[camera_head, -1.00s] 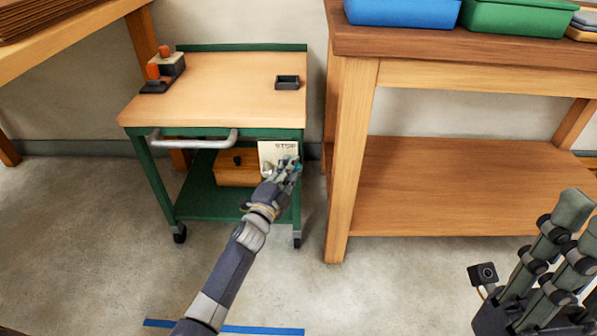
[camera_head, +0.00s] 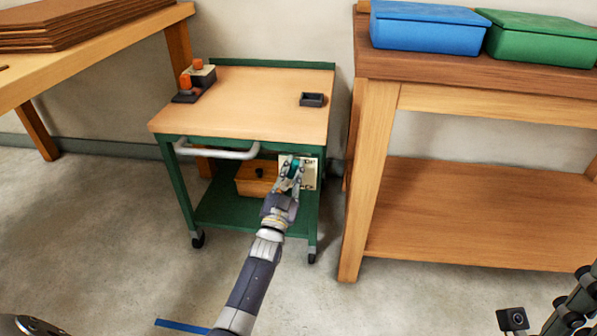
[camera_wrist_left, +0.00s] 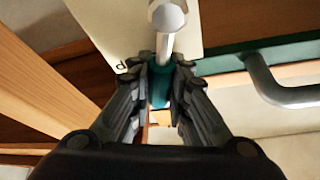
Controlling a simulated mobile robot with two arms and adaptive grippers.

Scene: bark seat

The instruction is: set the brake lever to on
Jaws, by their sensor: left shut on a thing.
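The brake lever has a teal grip (camera_wrist_left: 160,86), a metal shaft and a round metal end over a cream plate (camera_wrist_left: 112,22). In the head view the plate (camera_head: 310,174) is on the front right of the green cart. My left gripper (camera_head: 292,172) is at the plate's left part, its fingers closed around the teal grip. In the left wrist view the gripper (camera_wrist_left: 160,92) has the grip between its fingers. The fingers hide much of the lever and some plate markings. My right gripper (camera_head: 578,308) is cut off at the lower right edge.
The cart has a wooden top (camera_head: 250,100), a grey front handle (camera_head: 215,152) and a lower shelf with a wooden box (camera_head: 255,178). A heavy workbench (camera_head: 368,180) stands close on its right.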

